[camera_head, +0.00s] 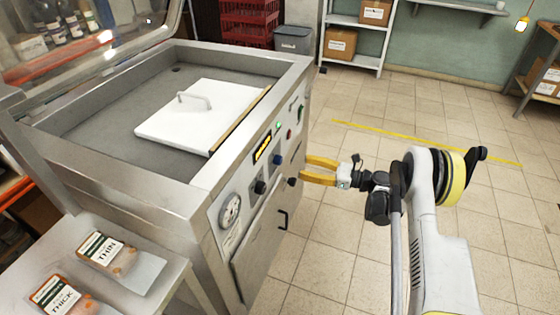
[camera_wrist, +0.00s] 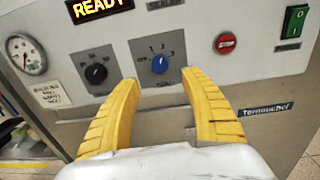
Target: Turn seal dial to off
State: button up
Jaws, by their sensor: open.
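The machine's front panel carries a blue dial (camera_wrist: 160,64) with a pointer and scale marks around it; the lettering above is too blurred to read surely. A black dial (camera_wrist: 96,73) sits to its left. In the head view the blue dial (camera_head: 277,160) and black dial (camera_head: 260,187) show on the slanted front. My gripper (camera_head: 303,169) is open and empty in front of the panel. In the wrist view the blue dial appears between and just beyond the yellow fingertips (camera_wrist: 160,80), which look apart from it.
A gauge (camera_wrist: 26,53), a READY display (camera_wrist: 98,7), a red button (camera_wrist: 226,43) and a green switch (camera_wrist: 295,21) share the panel. A white plate (camera_head: 200,112) lies in the machine's chamber. A side table (camera_head: 150,300) holds two labelled packs. Floor behind my arm is open.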

aim_at(281, 161)
jog(key=b+x, duration=0.2)
jog(key=x, duration=0.7)
jog(key=shift+f+b, duration=0.1)
jog(key=shift+b, duration=0.3)
jog(key=shift+w+a, duration=0.2)
jog(key=shift+a, duration=0.2)
jog(key=shift+c, duration=0.5)
grip_shut()
